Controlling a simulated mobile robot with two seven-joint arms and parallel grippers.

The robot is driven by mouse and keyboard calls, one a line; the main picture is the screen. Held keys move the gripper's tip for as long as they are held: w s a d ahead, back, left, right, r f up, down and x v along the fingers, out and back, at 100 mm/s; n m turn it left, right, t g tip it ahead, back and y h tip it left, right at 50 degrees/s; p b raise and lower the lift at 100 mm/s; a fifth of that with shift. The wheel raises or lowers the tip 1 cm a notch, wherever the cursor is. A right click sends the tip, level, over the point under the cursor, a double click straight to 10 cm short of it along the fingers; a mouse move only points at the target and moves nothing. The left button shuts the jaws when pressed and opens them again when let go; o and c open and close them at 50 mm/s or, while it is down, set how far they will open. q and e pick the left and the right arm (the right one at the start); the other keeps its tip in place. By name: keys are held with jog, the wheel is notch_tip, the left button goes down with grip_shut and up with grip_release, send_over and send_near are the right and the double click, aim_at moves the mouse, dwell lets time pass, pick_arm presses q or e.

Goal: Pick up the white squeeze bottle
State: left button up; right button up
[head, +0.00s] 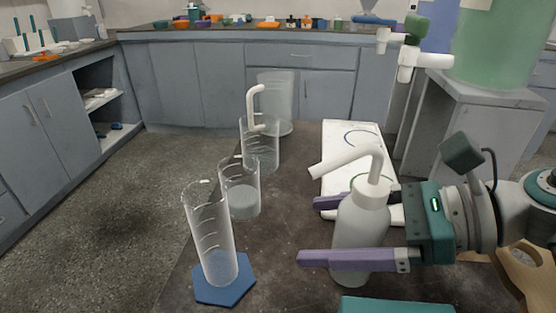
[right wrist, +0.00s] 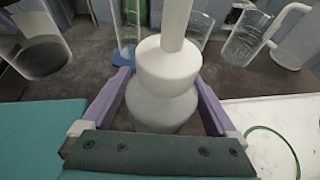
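The white squeeze bottle (head: 362,225) stands upright on the dark bench, its bent spout pointing left. It also shows in the right wrist view (right wrist: 162,85), in the middle between the fingers. My right gripper (head: 325,230) reaches in from the right, with one purple finger in front of the bottle and the other behind it. The fingers are spread wide, and a narrow gap seems to show beside the bottle in the right wrist view. The near finger hides part of the bottle's lower body. My left gripper is not in view.
A graduated cylinder on a blue hexagonal base (head: 224,280) stands to the left, with a beaker (head: 240,190) and a clear jug (head: 260,148) behind. A white board (head: 345,135) lies behind the bottle. A teal flat-topped object (head: 395,306) is at the near edge.

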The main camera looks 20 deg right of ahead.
jog(key=c, duration=0.6)
jog(key=shift+o, duration=0.2)
jog(key=shift+r, duration=0.1)
